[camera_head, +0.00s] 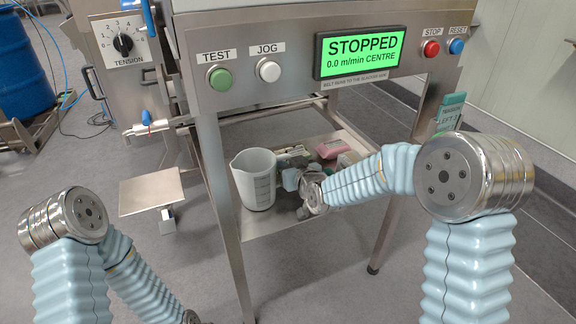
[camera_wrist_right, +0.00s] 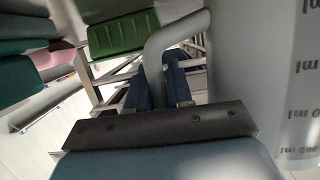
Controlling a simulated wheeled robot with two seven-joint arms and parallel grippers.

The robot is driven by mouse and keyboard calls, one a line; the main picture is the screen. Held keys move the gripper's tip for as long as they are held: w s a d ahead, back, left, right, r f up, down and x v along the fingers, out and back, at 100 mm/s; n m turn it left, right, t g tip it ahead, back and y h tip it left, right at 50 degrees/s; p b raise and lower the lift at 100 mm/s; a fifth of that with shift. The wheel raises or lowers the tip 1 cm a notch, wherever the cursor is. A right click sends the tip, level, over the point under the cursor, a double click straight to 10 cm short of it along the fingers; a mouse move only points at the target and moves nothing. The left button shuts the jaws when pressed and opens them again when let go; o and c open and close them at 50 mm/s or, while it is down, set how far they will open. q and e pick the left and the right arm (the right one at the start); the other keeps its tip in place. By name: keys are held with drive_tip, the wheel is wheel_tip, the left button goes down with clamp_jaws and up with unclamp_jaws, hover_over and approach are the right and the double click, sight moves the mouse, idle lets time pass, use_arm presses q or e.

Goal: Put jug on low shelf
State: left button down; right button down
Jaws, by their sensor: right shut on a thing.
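The white jug (camera_head: 256,181) with dark measuring marks is upright at the left part of the low shelf (camera_head: 281,217) under the machine. I cannot tell whether its base touches the shelf. My right gripper (camera_head: 290,180) is at the jug's right side. In the right wrist view its two blue fingers (camera_wrist_right: 162,88) are shut on the jug's handle (camera_wrist_right: 153,60), and the jug's marked wall (camera_wrist_right: 290,80) fills the right side. My left arm comes in at the lower left; its gripper is out of the picture.
A pink item (camera_head: 334,148) and several small boxes lie farther back on the shelf. A shelf leg (camera_head: 222,205) stands just left of the jug. A small metal plate (camera_head: 151,192) sticks out at left. The panel display (camera_head: 360,50) reads STOPPED.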

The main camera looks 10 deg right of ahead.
drive_tip(key=shift+r, duration=0.1)
drive_tip(key=c, duration=1)
unclamp_jaws()
drive_tip(key=shift+r, duration=0.15)
drive_tip(key=v, duration=1.2)
